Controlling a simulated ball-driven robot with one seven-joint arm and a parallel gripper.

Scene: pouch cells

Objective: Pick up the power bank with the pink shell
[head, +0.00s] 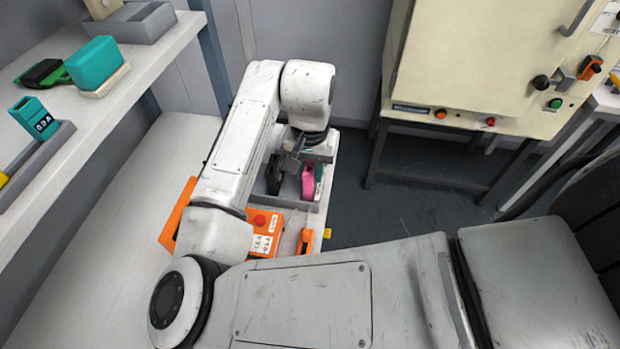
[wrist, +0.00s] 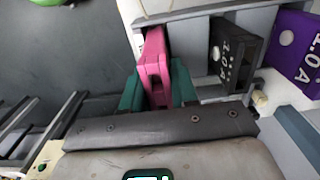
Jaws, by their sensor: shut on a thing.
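The power bank with the pink shell (wrist: 153,62) stands on edge in a grey tray in the wrist view. My gripper (wrist: 158,92) has its teal fingers on both sides of it, shut on it. In the head view the pink power bank (head: 308,182) shows below my wrist, with my gripper (head: 312,172) at it. Its lower part is hidden by the gripper and the tray.
A black power bank (wrist: 235,52) stands in the grey tray (wrist: 190,22) to the right of the pink one, with a purple one (wrist: 295,50) farther right. An orange box (head: 265,222) with a red button sits near the tray. A shelf (head: 110,95) with teal items is at left.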

